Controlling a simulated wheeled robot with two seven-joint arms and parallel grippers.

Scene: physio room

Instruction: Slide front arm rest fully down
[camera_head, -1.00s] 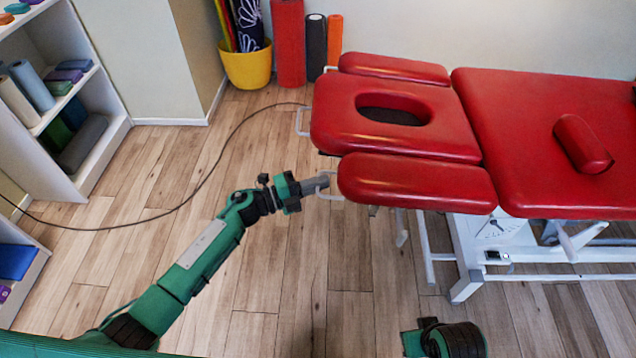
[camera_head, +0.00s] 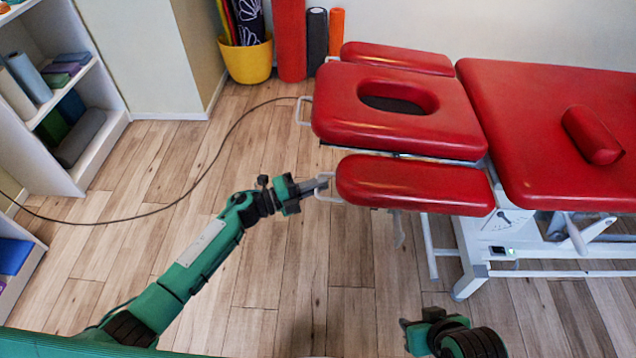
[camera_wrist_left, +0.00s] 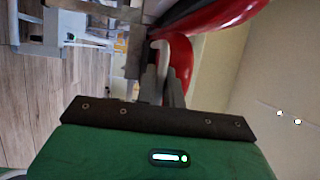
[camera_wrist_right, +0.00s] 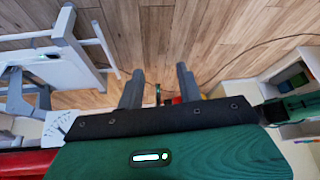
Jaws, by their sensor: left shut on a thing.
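The red padded front arm rest (camera_head: 415,186) is on the near side of the red head section (camera_head: 400,105) of the table, which has a face hole. It sits a little below that section. My left gripper (camera_head: 323,184) is shut on the white handle (camera_head: 330,199) at the arm rest's left end. In the left wrist view the fingers (camera_wrist_left: 160,85) are close together beside red padding, with the grip partly hidden. My right gripper is low in the head view, with its fingertips unclear; in the right wrist view its fingers (camera_wrist_right: 160,88) are apart and empty.
A red bolster (camera_head: 592,135) lies on the main table. The white table frame (camera_head: 480,255) stands below. A black cable (camera_head: 190,180) crosses the floor. Shelves (camera_head: 95,150) stand left, and a yellow pot (camera_head: 247,60) and rolled mats (camera_head: 290,40) at the back.

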